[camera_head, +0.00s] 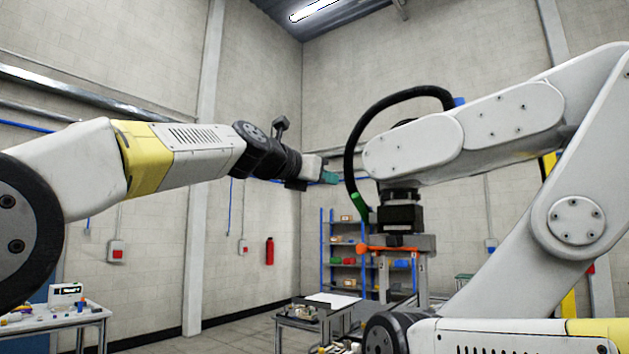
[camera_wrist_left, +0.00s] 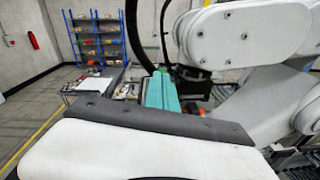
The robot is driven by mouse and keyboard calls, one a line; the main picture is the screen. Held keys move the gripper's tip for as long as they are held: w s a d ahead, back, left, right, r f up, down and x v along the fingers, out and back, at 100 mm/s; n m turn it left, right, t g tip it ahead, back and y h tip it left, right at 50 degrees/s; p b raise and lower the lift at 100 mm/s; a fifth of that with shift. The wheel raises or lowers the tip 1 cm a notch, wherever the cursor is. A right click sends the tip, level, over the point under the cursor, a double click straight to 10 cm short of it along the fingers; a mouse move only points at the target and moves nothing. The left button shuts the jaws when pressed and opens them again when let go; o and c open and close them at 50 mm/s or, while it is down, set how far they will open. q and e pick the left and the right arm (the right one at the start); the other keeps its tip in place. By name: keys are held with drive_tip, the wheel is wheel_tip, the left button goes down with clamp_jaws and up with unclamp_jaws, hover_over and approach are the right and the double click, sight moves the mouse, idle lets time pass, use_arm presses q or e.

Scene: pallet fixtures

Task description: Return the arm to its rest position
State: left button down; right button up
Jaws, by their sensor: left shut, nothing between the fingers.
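My left arm reaches in from the left of the head view, raised and stretched toward the middle. My left gripper (camera_head: 329,177) is at its end, with teal fingers shut and nothing between them. The teal fingers also show in the left wrist view (camera_wrist_left: 161,92). In the head view the fingertips are close to the black hose of a large white industrial arm; I cannot tell whether they touch. A white and yellow link at the lower right of the head view looks like my right arm; its gripper is not in view.
The large white industrial arm (camera_head: 500,118) fills the right side, with a black hose (camera_head: 352,150) and a tool (camera_head: 400,243) hanging from it. A blue shelf (camera_head: 323,262) with bins stands behind. A table (camera_head: 60,322) is at lower left.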

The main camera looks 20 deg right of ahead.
use_arm(q)
drive_tip(key=s+a+f+m+g+y, duration=0.1)
drive_tip(key=s+a+f+m+y, duration=0.2)
drive_tip(key=a+f+m, duration=0.55)
drive_tip(key=s+a+f+m+y, duration=0.4)
drive_tip(key=a+f, duration=1)
drive_tip(key=s+a+f+m+g+y, duration=0.1)
drive_tip(key=s+a+f+m, duration=0.2)
drive_tip(key=f, duration=0.4)
drive_tip(key=s+a+f+m+g+y, duration=0.1)
drive_tip(key=s+a+f+m+y, duration=0.1)
drive_tip(key=s+a+f+m, duration=0.2)
drive_tip(key=s+a+f+m+g+y, duration=0.1)
drive_tip(key=s+a+f+m, duration=0.3)
drive_tip(key=s+f, duration=0.5)
wheel_tip(320, 180, down, 2)
drive_tip(key=shift+a+y, duration=0.4)
drive_tip(key=shift+a, duration=0.8)
